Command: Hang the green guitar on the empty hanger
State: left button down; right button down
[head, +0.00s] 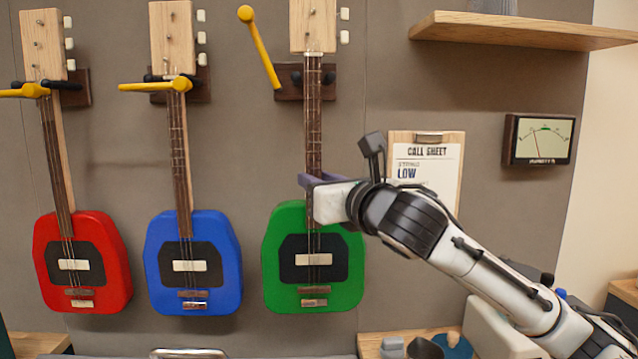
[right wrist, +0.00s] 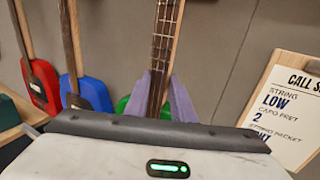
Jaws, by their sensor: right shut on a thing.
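The green guitar (head: 338,282) is upright against the wall at the right of the row, its headstock (head: 313,25) up. Its neck runs in front of the third wooden hanger (head: 288,83), with dark prongs showing on both sides of the neck. I cannot tell if the prongs bear its weight. That hanger's yellow bar (head: 260,47) is swung up, clear of the neck. My right gripper (head: 312,184) is shut on the lower neck, just above the body. The right wrist view shows its purple fingers (right wrist: 159,103) on either side of the neck. My left gripper is not in view.
A red guitar (head: 108,265) and a blue guitar (head: 222,255) hang to the left, yellow bars across their necks. A call sheet clipboard (head: 440,152), a meter (head: 540,140) and a wooden shelf (head: 520,31) are on the right.

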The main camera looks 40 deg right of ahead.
jog(key=shift+w+d+r, duration=0.3)
jog(key=shift+w+r, duration=0.05)
jog(key=shift+r, duration=0.05)
jog(key=shift+w+d+p, duration=0.25)
jog(key=shift+w+p, duration=0.2)
jog(key=shift+w+d+f+p, duration=0.1)
jog(key=shift+w+d+p, duration=0.4)
jog(key=shift+w, duration=0.4)
jog(key=shift+p, duration=1.4)
jog(key=shift+f+b, duration=0.65)
jog(key=shift+f, duration=0.6)
dwell(0.6)
dwell(0.3)
